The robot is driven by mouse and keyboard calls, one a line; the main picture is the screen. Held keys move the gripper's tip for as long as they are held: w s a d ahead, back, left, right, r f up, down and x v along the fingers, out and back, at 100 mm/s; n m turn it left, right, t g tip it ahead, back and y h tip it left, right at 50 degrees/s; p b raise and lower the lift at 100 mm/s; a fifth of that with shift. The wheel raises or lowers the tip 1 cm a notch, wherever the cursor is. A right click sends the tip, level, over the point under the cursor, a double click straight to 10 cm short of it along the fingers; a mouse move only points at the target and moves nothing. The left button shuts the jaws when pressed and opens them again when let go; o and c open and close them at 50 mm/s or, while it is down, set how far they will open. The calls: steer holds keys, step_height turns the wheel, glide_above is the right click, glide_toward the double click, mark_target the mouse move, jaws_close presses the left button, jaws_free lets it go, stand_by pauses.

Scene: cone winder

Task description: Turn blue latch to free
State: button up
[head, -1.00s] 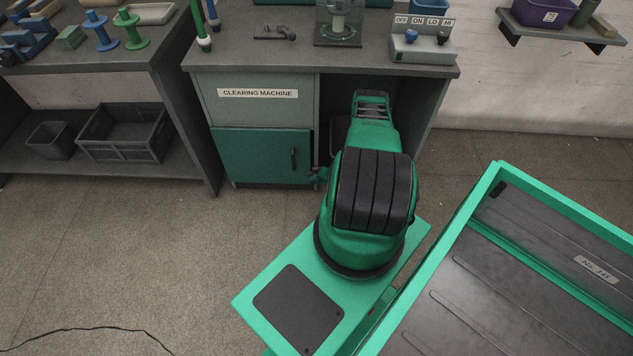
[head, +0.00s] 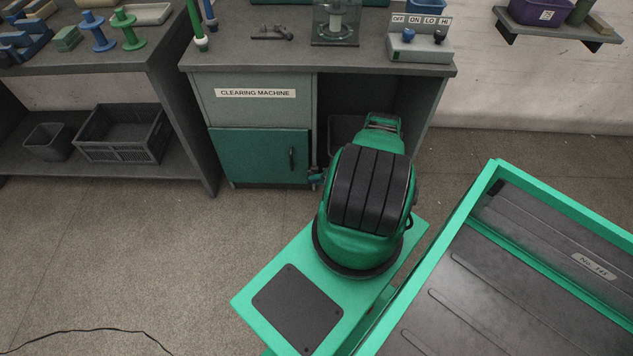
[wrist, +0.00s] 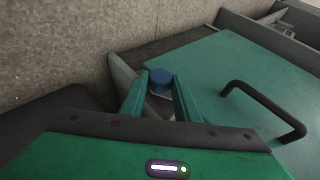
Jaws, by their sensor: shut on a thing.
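The blue latch (wrist: 161,77) is a small round knob with a pale part under it, at the free edge of the green cabinet door (wrist: 235,75). In the wrist view my gripper (wrist: 159,92) is shut on the latch, one green finger on each side of it. The latch's turned position cannot be told. In the head view the green door (head: 258,157) lies flush under the "CLEARING MACHINE" label (head: 255,93). My arm hides much of the area right of the door there.
A black bar handle (wrist: 268,108) stands out from the door beside my gripper. An open bay with a dark bin (head: 345,130) is right of the door. A bench with crates (head: 122,135) stands left.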

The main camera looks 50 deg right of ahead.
steer(key=o, duration=1)
steer(key=shift+s+d+f, duration=0.15)
steer(key=shift+o, duration=0.3)
steer(key=v, duration=1)
steer(key=shift+s+r, duration=0.25)
steer(key=shift+r, duration=0.05)
